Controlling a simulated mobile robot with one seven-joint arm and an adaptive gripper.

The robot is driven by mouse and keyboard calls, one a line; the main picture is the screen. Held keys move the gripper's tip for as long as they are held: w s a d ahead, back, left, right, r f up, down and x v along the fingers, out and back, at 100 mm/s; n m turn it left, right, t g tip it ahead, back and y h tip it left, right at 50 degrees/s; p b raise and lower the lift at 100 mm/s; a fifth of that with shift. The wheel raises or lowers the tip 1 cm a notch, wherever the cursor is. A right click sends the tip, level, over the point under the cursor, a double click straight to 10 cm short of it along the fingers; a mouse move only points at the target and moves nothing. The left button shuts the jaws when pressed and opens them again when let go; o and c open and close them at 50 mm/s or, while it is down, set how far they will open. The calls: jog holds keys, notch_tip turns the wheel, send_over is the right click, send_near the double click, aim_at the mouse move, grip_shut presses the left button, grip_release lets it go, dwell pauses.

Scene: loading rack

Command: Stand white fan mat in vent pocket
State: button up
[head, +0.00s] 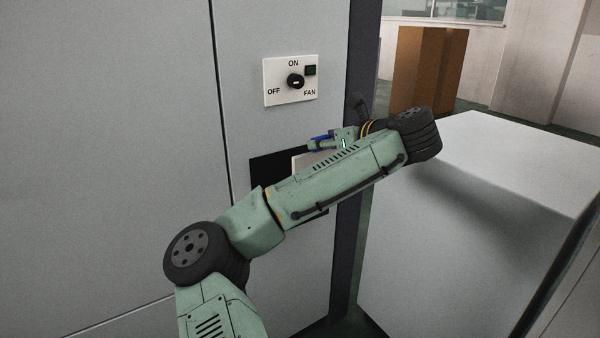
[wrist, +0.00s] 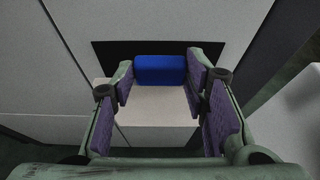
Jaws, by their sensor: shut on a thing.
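My gripper (wrist: 160,82) is shut on a blue block (wrist: 160,66), which sits between the purple-padded fingertips. In the head view my gripper (head: 318,144) points at the grey wall, with a little blue showing at its tip. A black rectangular panel or opening (wrist: 112,50) lies beyond the block; it also shows in the head view (head: 264,172), partly behind my arm. A pale, box-like piece (wrist: 158,132) lies below the block, in front of the black area. I cannot tell whether it is the white fan mat or part of the vent pocket, or whether it touches the block.
A fan switch plate (head: 290,81) with a knob is on the grey wall (head: 110,150) above my arm. A dark upright post (head: 358,45) stands right of it. A white-topped box or table (head: 500,150) is at right, and a brown cabinet (head: 428,68) stands behind.

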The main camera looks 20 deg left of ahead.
jog(key=w+a, duration=0.2)
jog(key=w+a+p, duration=0.1)
jog(key=w+a, duration=0.1)
jog(key=a, duration=0.1)
jog(key=w+a, duration=0.2)
jog(key=a, duration=0.1)
jog(key=shift+f+p, duration=0.15)
jog(key=shift+p, duration=0.25)
notch_tip(320, 180, down, 8)
jog(key=shift+w+a+r+p, duration=0.15)
jog(key=shift+r+p, duration=0.1)
jog(key=shift+p, duration=0.15)
jog(key=shift+f, duration=1.6)
jog(key=shift+a+f+p, duration=0.15)
jog(key=shift+f+p, duration=0.15)
jog(key=shift+p, duration=0.25)
jog(key=shift+f, duration=0.4)
jog(key=shift+w+f, duration=0.1)
jog(key=o, duration=1.2)
jog(key=shift+o, duration=0.2)
